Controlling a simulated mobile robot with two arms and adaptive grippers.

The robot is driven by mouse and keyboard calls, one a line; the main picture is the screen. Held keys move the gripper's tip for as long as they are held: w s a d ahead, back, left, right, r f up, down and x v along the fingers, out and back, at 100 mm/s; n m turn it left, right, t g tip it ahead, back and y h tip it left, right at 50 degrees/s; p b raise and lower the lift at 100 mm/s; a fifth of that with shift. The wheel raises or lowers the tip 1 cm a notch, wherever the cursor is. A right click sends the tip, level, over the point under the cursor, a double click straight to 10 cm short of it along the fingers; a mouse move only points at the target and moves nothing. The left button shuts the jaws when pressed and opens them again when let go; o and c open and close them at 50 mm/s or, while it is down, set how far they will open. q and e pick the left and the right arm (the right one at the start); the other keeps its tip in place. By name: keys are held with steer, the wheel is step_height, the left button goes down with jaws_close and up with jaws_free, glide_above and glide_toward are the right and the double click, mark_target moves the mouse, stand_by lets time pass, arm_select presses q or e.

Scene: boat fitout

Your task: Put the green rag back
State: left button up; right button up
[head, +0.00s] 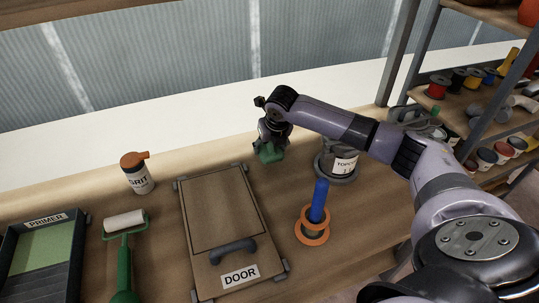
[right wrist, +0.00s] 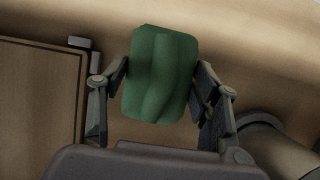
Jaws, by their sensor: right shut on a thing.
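The green rag (head: 269,152) is held at the back of the workbench, between the door panel and the topcoat can. My right gripper (head: 272,140) is above it in the head view, reaching in from the right. In the right wrist view the rag (right wrist: 161,75) is a folded green bundle between the two fingers of the right gripper (right wrist: 161,85), which is shut on it. Whether the rag touches the bench is hard to tell. My left gripper is not in view.
The DOOR panel (head: 222,215) lies left of the rag. The topcoat can (head: 342,162) stands right of it. A blue-handled tool with orange rings (head: 318,205), a grit bottle (head: 140,178), a roller (head: 125,225) and a primer tray (head: 45,225) occupy the bench. Shelves (head: 455,105) stand at right.

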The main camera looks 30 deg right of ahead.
steer(key=shift+f, duration=2.05)
steer(key=o, duration=1.1)
steer(key=shift+f, duration=0.1)
steer(key=v, duration=1.2)
